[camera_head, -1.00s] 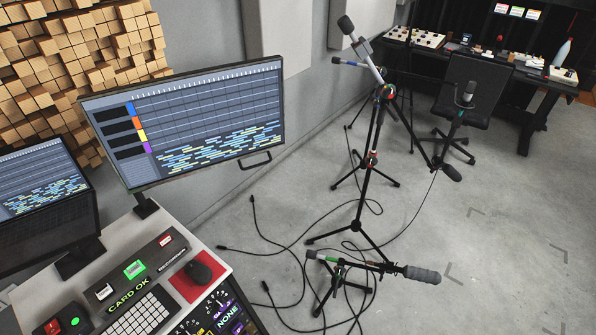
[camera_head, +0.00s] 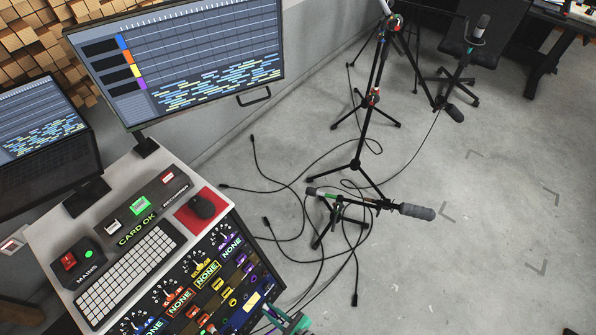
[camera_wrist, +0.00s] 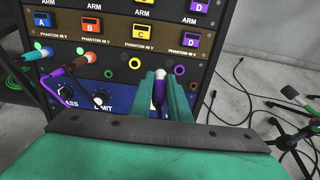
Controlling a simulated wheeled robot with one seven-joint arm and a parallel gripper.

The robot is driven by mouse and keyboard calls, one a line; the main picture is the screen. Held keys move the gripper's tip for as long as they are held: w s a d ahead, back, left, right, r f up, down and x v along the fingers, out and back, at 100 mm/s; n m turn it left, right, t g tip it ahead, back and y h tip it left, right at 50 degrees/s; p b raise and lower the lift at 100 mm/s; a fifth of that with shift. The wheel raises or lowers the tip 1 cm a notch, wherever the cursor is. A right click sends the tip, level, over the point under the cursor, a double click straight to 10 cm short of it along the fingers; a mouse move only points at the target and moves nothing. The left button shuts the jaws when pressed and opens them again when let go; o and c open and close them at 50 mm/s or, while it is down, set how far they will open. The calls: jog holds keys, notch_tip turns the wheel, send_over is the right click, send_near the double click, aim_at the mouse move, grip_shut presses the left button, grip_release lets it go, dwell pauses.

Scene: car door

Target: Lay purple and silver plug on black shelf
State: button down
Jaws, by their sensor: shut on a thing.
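The purple and silver plug (camera_wrist: 158,92) is between the two teal fingers of my gripper (camera_wrist: 160,96) in the wrist view. The gripper is shut on it, with its pale end toward the rack panel. I cannot tell whether that end is in a socket or just in front of the panel. In the head view my gripper (camera_head: 290,324) shows at the bottom edge, beside the rack, and the plug cannot be made out there. I cannot surely pick out a black shelf in either view.
The rack (camera_head: 205,285) has knobs, coloured buttons and sockets. In the wrist view, other plugs (camera_wrist: 80,58) and a purple cable (camera_wrist: 52,92) stick out at left, near a black wire frame (camera_wrist: 22,75). Microphone stands (camera_head: 368,125) and loose cables (camera_head: 300,235) occupy the floor at right.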

jog(key=s+a+r, duration=0.1)
jog(key=s+a, duration=0.5)
jog(key=s, duration=0.2)
jog(key=s+a+r, duration=0.2)
jog(key=s+a, duration=0.5)
jog(key=s, duration=0.2)
jog(key=shift+s+r, duration=0.25)
jog(key=shift+s, duration=0.05)
dwell(1.4)
jog(key=shift+a, duration=0.15)
jog(key=s+a, duration=1.7)
jog(key=s, duration=0.4)
jog(key=shift+s, duration=0.4)
dwell(1.9)
